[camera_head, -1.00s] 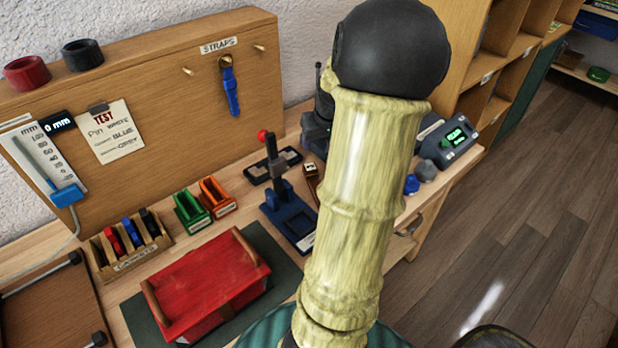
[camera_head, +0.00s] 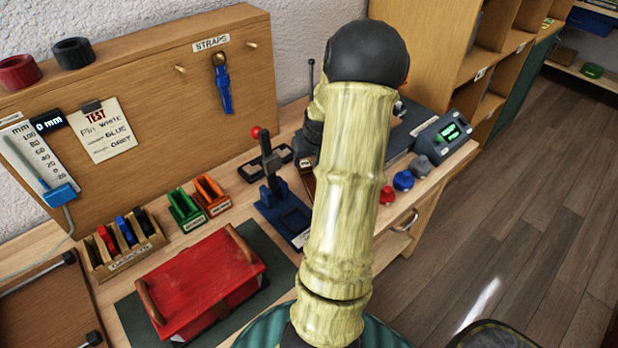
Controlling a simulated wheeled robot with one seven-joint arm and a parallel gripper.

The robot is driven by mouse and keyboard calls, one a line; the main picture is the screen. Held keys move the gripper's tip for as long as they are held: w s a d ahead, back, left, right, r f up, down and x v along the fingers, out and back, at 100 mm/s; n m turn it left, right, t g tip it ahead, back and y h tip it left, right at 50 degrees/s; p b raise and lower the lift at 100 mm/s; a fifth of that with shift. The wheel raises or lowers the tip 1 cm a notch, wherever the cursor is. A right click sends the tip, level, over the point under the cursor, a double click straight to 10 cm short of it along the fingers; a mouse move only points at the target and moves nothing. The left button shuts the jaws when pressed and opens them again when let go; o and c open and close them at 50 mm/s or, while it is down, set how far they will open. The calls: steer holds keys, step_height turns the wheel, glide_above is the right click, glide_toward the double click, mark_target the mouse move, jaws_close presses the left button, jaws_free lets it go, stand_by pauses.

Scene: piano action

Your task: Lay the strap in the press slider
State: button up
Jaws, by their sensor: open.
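The blue strap (camera_head: 225,95) hangs by its brown upper end from a peg under the STRAPS label on the wooden back board. The press (camera_head: 269,165) stands on the bench to the lower right of it, with a red-knobbed black lever. Its dark blue slider (camera_head: 288,214) reaches toward the front, and I see nothing lying in it. My pale, bamboo-like arm rises through the middle of the view and covers the bench right of the press. My gripper is hidden behind the arm; I cannot make out its fingers.
A red box (camera_head: 203,283) lies on a dark mat in front of the press. Green (camera_head: 186,210) and orange (camera_head: 211,196) holders and a gasket rack (camera_head: 124,242) stand left of it. Red, blue (camera_head: 403,180) and grey knobs and a device with a green display (camera_head: 443,137) are on the right.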

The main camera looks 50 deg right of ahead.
mark_target(307, 167)
steer(key=shift+w+f, duration=0.1)
steer(key=shift+f, duration=0.2)
steer(key=x, duration=0.5)
steer(key=shift+w+f, duration=0.1)
steer(key=shift+w, duration=0.1)
steer(key=shift+c, duration=0.2)
steer(key=c, duration=1.1)
step_height(307, 167, up, 10)
steer(key=shift+r, duration=0.1)
